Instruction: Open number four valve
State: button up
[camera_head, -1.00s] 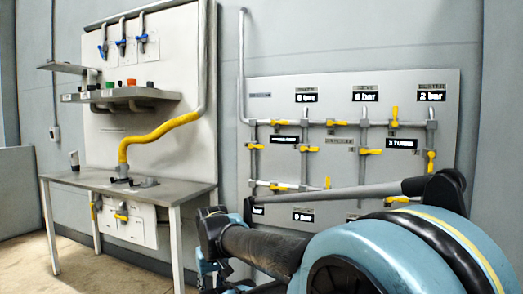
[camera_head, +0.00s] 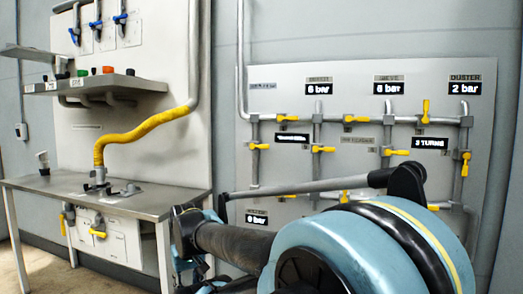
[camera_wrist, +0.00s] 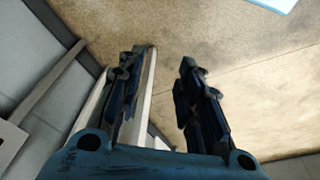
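Several yellow-handled valves sit on pipes on the grey wall panel (camera_head: 280,85) at the right. One valve with an upright handle (camera_head: 426,111) is at the upper right; another hangs vertical at the right edge (camera_head: 465,163). Others have horizontal handles, such as the upper-left valve (camera_head: 288,118) and the middle valve (camera_head: 397,152). I cannot tell which is number four; I see no readable valve numbers. My arm hides part of the lower row. In the wrist view my gripper (camera_wrist: 165,62) is open and empty, with floor behind its fingers, away from the valves.
A grey table (camera_head: 130,200) stands at the left with a yellow hose (camera_head: 150,133) above it. Blue-handled valves (camera_head: 121,18) are on the board behind, and yellow-handled valves (camera_head: 98,233) are under the tabletop. A shelf (camera_head: 125,82) juts out over the table.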

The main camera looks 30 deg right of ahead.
jog(key=shift+o, duration=0.6)
jog(key=shift+s+d+r, duration=0.1)
jog(key=shift+s+r, duration=0.1)
jog(key=n+t+h, duration=0.3)
jog(key=h, duration=1.4)
send_near(263, 147)
jog(key=x, duration=1.1)
